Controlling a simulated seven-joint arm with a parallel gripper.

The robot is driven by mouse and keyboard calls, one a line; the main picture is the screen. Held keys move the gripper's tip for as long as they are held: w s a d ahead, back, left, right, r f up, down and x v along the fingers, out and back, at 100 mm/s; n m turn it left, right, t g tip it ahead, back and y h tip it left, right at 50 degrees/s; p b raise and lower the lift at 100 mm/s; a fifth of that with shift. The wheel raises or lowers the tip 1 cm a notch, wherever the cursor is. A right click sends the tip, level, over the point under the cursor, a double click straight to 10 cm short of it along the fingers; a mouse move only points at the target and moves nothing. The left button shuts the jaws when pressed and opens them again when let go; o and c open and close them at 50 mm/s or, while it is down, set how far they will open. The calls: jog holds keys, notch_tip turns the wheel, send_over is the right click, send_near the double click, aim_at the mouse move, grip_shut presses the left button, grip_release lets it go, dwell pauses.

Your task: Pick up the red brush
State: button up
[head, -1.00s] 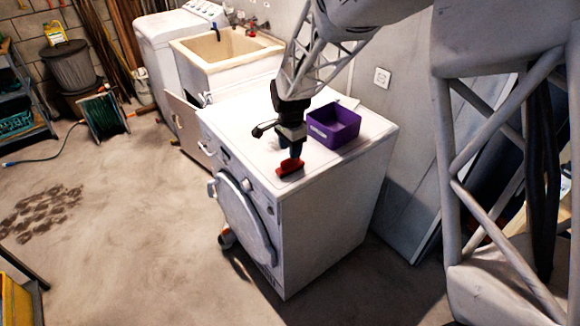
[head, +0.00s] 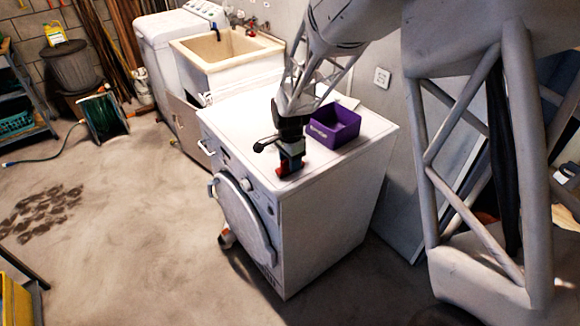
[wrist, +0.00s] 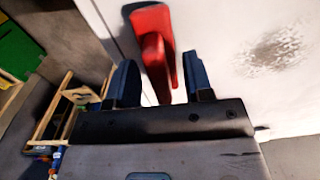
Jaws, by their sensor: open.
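The red brush (head: 281,171) lies on top of the white washing machine (head: 347,158), near its front edge. In the head view my gripper (head: 290,163) is low over the brush and hides most of it. In the wrist view the red brush (wrist: 158,55) shows as a long red piece reaching in between the two blue fingers. My gripper (wrist: 162,85) is open, with a finger on each side of the brush's near end. I cannot tell whether either finger touches it.
A purple bin (head: 334,126) stands on the machine just behind and right of my gripper. A utility sink (head: 225,55) stands farther back. The machine's front edge drops to the concrete floor (head: 130,235). The machine top to the right is clear.

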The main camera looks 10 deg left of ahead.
dwell(0.4)
grip_shut()
jog(key=shift+r, duration=0.15)
jog(key=shift+r, duration=0.5)
jog(key=shift+s+d+r, duration=0.1)
jog(key=shift+s+r, duration=0.1)
jog(key=shift+r, duration=0.4)
jog(key=shift+s+r, duration=0.15)
jog(key=shift+r, duration=0.45)
jog(key=s+d, duration=0.3)
jog(key=s, duration=0.4)
jog(key=s+d+r, duration=0.1)
jog(key=s+d, duration=0.1)
jog(key=s, duration=0.5)
jog(key=shift+d+r, duration=0.15)
jog(key=shift+d, duration=0.25)
